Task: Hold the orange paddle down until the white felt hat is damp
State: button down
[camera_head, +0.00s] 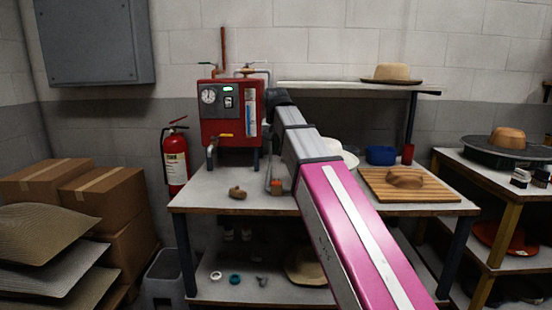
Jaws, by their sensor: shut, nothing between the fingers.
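An orange paddle (277,184) sits low by a thin pipe on the worktable, below the red boiler (228,130) and left of my arm. The white felt hat (349,158) is on the table behind my arm, which hides most of it. Whether the hat is damp cannot be told. My gripper (281,97) is the small dark end of my arm, beside the boiler's right side and well above the paddle, apart from it in the picture. It is shut and empty; its fingers are hard to make out.
The worktable (207,190) also bears a small brown object (237,193), a slatted wooden board (420,193) with a brown hat form, and a blue tub (381,155). A shelf (345,90) with a tan hat (391,74) is behind. A fire extinguisher (175,162) and boxes stand left.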

aim_at(276, 184)
jog(key=x, duration=0.7)
jog(key=s+x, duration=0.1)
jog(key=x, duration=0.3)
jog(key=shift+f, duration=0.95)
jog(key=shift+s+f, duration=0.1)
jog(key=shift+s, duration=0.05)
jog(key=shift+s+f+t, duration=0.4)
jog(key=shift+f+t, duration=0.05)
jog(key=shift+t, duration=0.15)
jog(key=shift+s+f+t, duration=0.2)
jog(key=shift+f+t, duration=0.35)
jog(key=shift+t, duration=0.05)
jog(key=shift+w+f, duration=0.1)
jog(key=shift+w, duration=0.05)
dwell(4.5)
